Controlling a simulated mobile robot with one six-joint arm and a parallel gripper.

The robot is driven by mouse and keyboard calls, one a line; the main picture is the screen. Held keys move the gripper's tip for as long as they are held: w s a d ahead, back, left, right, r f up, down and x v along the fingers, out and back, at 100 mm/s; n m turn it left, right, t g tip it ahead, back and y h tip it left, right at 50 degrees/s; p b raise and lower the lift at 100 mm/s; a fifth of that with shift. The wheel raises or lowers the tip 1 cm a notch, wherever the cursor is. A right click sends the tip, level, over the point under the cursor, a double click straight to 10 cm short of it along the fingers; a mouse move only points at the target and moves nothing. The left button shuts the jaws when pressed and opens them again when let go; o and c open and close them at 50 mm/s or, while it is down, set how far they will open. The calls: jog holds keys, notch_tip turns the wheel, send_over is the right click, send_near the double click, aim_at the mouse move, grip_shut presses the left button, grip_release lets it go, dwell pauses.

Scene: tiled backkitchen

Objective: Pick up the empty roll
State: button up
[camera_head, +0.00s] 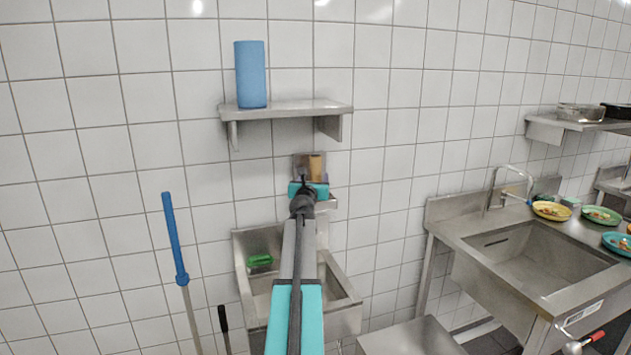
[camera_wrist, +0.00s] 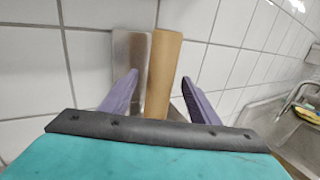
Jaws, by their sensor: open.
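The empty roll, a bare brown cardboard tube (camera_wrist: 163,72), stands upright in the wrist view beside a grey metal plate (camera_wrist: 130,65) on the tiled wall. In the head view the tube (camera_head: 316,166) shows just above the end of my arm, its lower part hidden. My gripper (camera_wrist: 159,82) is open, with one purple finger on each side of the plate and tube in the picture. Nothing is held, and I cannot tell how far the fingertips are from the tube. The gripper (camera_head: 312,181) is partly hidden by my wrist in the head view.
A blue roll (camera_head: 251,75) stands on a steel wall shelf (camera_head: 290,107) above. A small sink (camera_head: 345,312) with a green item (camera_head: 260,261) lies below. A blue-handled pole (camera_head: 174,240) leans left. A larger sink (camera_head: 530,260) and food plates (camera_head: 551,211) are right.

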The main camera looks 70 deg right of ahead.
jog(key=shift+x, duration=1.4)
jog(key=shift+c, duration=0.5)
jog(key=c, duration=1)
